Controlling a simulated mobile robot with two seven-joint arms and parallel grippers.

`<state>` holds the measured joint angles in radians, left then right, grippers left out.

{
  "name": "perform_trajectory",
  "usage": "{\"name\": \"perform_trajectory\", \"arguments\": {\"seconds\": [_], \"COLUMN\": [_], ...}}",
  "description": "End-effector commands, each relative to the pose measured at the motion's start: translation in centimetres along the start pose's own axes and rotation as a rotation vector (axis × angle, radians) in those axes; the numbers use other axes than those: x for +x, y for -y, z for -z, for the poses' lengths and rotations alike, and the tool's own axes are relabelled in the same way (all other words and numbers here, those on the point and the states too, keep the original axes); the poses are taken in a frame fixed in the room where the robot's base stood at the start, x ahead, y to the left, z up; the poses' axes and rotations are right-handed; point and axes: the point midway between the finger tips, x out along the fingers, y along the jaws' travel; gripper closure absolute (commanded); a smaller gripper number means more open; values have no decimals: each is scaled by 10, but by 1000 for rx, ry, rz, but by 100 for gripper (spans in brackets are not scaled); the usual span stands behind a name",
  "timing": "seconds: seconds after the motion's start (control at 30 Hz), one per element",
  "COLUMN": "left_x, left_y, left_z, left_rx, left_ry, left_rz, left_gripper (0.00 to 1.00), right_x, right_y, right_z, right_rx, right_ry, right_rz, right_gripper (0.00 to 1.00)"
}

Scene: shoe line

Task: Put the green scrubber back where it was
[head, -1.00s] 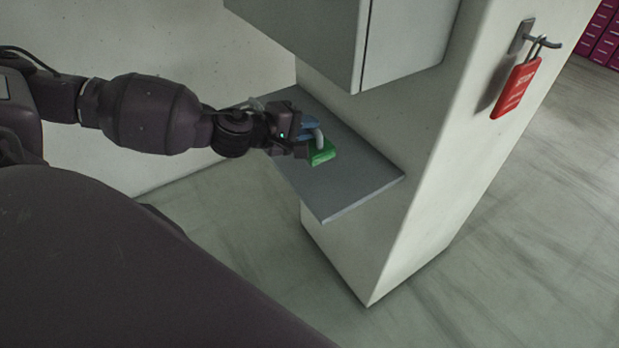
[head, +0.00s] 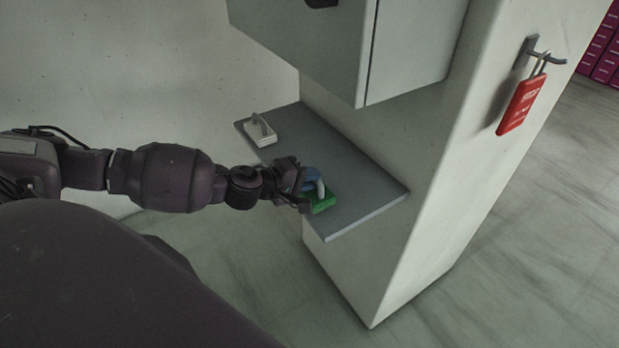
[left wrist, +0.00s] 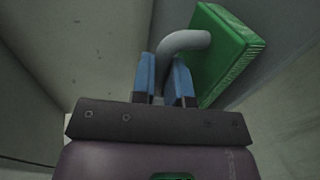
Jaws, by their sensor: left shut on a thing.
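The green scrubber (head: 323,203) is a green block with a pale curved handle. It is at the near end of the grey shelf (head: 352,212); I cannot tell whether its block touches the shelf. My left gripper (head: 312,183) is shut on the handle. In the left wrist view the blue fingertips (left wrist: 164,82) are on either side of the handle, and the green scrubber (left wrist: 222,55) shows beyond them to the right. My right gripper is not in view.
A white block with a handle (head: 262,138) sits at the far end of the shelf. A grey cabinet (head: 300,40) hangs above the shelf. A red padlock tag (head: 521,105) hangs from a hook on the white pillar (head: 455,150). The shelf between the two blocks is clear.

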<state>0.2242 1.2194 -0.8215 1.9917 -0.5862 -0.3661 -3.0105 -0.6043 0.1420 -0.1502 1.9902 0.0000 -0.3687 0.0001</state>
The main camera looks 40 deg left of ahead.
Motion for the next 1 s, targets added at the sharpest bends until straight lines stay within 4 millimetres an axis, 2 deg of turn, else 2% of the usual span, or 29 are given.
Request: {"name": "perform_trajectory", "arguments": {"seconds": [0.27,0.3,0.43,0.77,1.0], "left_x": [0,0,0,-1,-27], "left_y": [1,1,1,-2,0], "left_z": [0,0,0,0,1], "left_rx": [1,1,1,1,3], "left_ry": [0,0,0,0,-2], "left_rz": [-1,0,-1,-1,3], "left_gripper": [100,81,61,60,60], "right_x": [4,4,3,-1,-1], "right_y": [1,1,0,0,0], "right_z": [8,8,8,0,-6], "right_rx": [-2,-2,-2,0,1], "right_ry": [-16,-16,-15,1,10], "right_rz": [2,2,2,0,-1], "right_gripper": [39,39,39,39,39]}}
